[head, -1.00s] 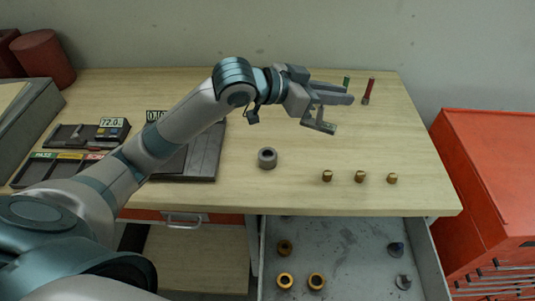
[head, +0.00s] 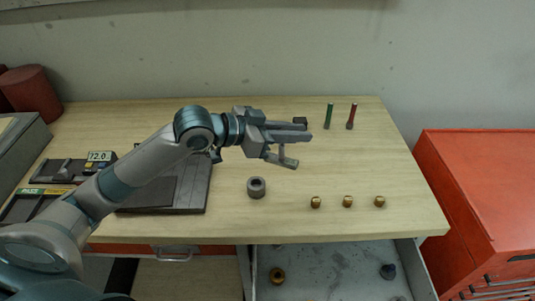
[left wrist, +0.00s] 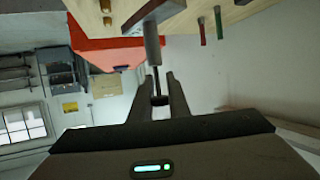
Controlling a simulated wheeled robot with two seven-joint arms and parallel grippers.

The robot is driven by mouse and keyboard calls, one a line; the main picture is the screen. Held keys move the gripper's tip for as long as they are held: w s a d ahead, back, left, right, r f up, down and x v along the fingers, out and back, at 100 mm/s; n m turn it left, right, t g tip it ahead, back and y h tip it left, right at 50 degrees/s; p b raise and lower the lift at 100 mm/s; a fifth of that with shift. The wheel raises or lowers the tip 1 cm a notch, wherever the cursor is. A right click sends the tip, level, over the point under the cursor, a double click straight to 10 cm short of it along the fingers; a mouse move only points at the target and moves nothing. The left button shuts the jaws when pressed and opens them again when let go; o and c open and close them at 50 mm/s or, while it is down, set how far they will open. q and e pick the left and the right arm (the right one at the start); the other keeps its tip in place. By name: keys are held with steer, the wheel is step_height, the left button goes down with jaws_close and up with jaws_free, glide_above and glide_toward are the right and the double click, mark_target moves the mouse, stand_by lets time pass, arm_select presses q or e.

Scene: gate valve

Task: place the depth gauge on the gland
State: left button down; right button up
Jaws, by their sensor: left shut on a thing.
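My left gripper (head: 296,134) is above the table and shut on the depth gauge (head: 281,156), a grey piece with a crossbar at its lower end. In the left wrist view the gauge (left wrist: 152,45) shows as a grey cylinder with a thin rod, between my left gripper's fingers (left wrist: 157,100). A short grey ring with a dark hole, seemingly the gland (head: 256,188), stands on the table. The gauge is up and to the right of it in the picture, apart from it. My right gripper is not in view.
Several small brass pieces (head: 347,201) stand right of the ring near the table's front edge. An open drawer (head: 330,270) lies below; a red cabinet (head: 475,190) stands right.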

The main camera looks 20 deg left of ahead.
mark_target(272, 155)
arm_select(q)
steer(key=a+f, duration=0.1)
steer(key=s+a+f+p, duration=0.1)
steer(key=a, duration=0.1)
steer(key=s+a+f, duration=0.1)
steer(key=a, duration=0.1)
steer(key=shift+a+f, duration=0.1)
steer(key=shift+f, duration=0.05)
steer(key=shift+s+a+f, duration=0.2)
steer(key=shift+a+f, duration=0.05)
steer(key=shift+a, duration=0.15)
steer(key=shift+f+p, duration=1.05)
steer(key=shift+f, duration=0.95)
